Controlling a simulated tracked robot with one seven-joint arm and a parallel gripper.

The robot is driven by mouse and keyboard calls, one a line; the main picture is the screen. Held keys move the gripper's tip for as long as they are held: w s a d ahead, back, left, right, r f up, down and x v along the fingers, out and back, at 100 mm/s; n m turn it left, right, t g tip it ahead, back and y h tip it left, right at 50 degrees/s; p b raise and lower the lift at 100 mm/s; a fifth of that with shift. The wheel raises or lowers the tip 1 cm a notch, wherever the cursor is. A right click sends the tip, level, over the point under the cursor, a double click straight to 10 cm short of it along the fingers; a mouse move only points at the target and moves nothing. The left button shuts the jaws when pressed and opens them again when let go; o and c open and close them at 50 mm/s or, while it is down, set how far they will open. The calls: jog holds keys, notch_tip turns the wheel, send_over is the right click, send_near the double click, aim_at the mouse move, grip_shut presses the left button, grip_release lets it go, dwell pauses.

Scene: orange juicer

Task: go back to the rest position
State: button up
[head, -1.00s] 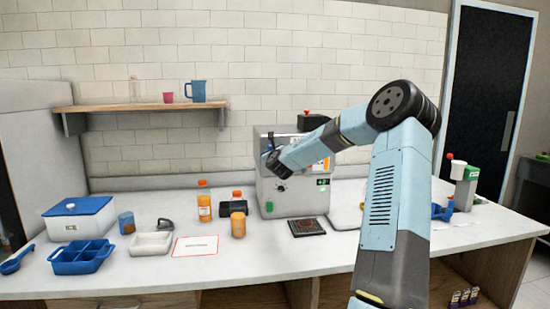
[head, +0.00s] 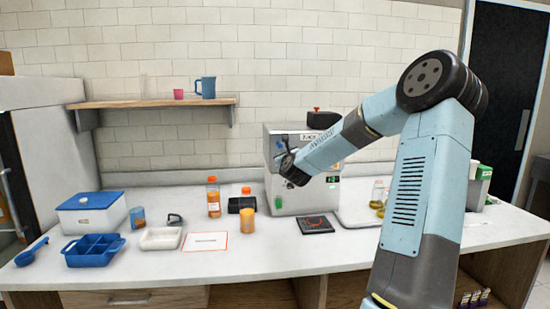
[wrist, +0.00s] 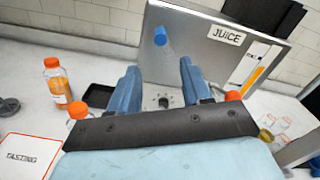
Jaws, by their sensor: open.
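My gripper (head: 290,172) hangs in front of the grey juicer (head: 275,148), at the end of my bent arm. In the wrist view its two blue fingers (wrist: 158,88) are spread apart with nothing between them. Beyond them stands the juicer's grey front (wrist: 205,45), with a JUICE label and a blue part. Whether my gripper touches the juicer is not clear. My dark wrist hides part of the juicer front in the head view.
Blue tray (head: 94,258), ice box and white tray are further left.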

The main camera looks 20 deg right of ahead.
jog(key=s+a+f+n+g+y, duration=0.25)
jog(key=s+a+n, duration=0.25)
jog(key=a+n, duration=0.45)
jog(key=s+a+f+n+g+y, duration=0.1)
jog(key=s+a+n+g+y, duration=0.15)
jog(key=s+a+n, duration=0.55)
jog(key=s+a+r+n+g, duration=0.1)
jog(key=s+n, duration=0.4)
jog(key=s, duration=0.6)
jog(key=s+a+r+n+g, duration=0.1)
jog(key=s+n+g, duration=0.2)
jog(key=s, duration=0.9)
jog(key=s+a+r+n+g, duration=0.1)
jog(key=s+n+g, duration=0.1)
jog(key=s+n, duration=0.7)
jog(key=shift+s+a+r+g, duration=0.2)
jog(key=shift+s+a+g, duration=0.2)
jog(key=shift+s, duration=0.85)
